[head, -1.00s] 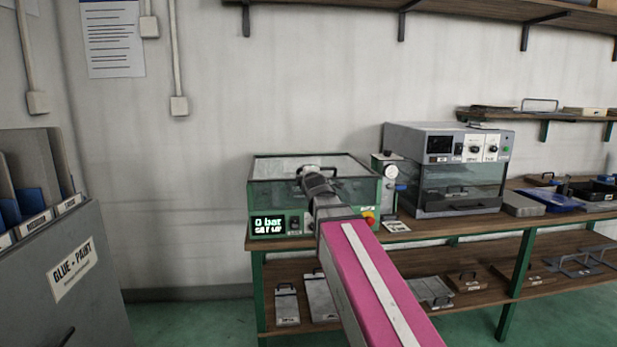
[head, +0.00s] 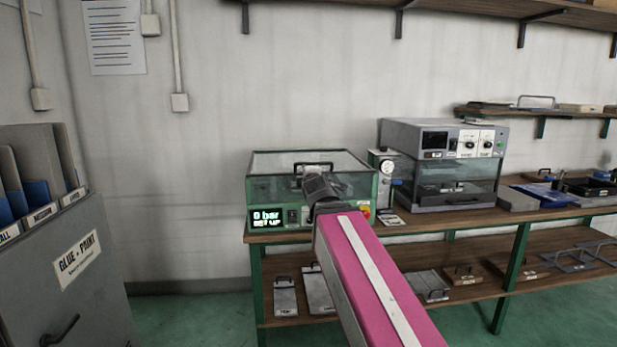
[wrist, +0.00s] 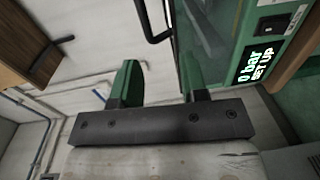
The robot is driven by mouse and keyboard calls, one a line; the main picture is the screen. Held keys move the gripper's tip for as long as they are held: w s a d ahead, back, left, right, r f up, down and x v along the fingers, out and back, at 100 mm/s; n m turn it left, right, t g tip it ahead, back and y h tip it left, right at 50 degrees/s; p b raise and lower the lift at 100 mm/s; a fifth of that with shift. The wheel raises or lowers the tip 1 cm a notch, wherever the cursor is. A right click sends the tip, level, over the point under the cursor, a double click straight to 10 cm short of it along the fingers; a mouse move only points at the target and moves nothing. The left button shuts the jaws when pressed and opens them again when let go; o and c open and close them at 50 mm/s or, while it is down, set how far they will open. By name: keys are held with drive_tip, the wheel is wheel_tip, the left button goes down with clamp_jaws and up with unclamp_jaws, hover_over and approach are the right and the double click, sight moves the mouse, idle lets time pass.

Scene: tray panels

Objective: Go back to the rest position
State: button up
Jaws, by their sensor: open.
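My gripper shows in the wrist view (wrist: 158,80), its two green-and-black fingers apart with nothing between them. In the head view my pink-topped arm reaches toward a green box with a clear lid (head: 265,165), and the arm's dark end hides the fingers. The box's display (head: 267,217) reads 0 bar, set up. Its lid is shut, and its dark handle (head: 313,165) shows just above my arm's end. In the wrist view the box's front and display (wrist: 255,68) lie at the upper right, to the right of the fingers.
A grey oven-like machine (head: 450,135) and a small gauge unit (head: 384,166) stand on the wooden bench (head: 420,225) to the right. A grey cabinet (head: 75,290) with upright panels is at the left. Open floor lies between cabinet and bench.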

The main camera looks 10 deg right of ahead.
drive_tip(key=shift+s, duration=0.45)
drive_tip(key=s+d+f+m+g, duration=0.2)
drive_tip(key=f+m+g, duration=0.25)
drive_tip(key=f, duration=0.85)
drive_tip(key=s+d+f+m+g, duration=0.2)
drive_tip(key=f+m+g, duration=0.25)
drive_tip(key=f, duration=0.95)
drive_tip(key=s+f+m+g, duration=0.4)
drive_tip(key=s+f, duration=0.2)
drive_tip(key=f, duration=0.3)
drive_tip(key=s+d+f+m+g, duration=0.1)
drive_tip(key=s+f+m+g, duration=0.3)
drive_tip(key=s+f, duration=0.3)
wheel_tip(320, 180, down, 2)
drive_tip(key=shift+s+f+m, duration=0.1)
drive_tip(key=shift+s+m, duration=0.1)
drive_tip(key=shift+m, duration=0.2)
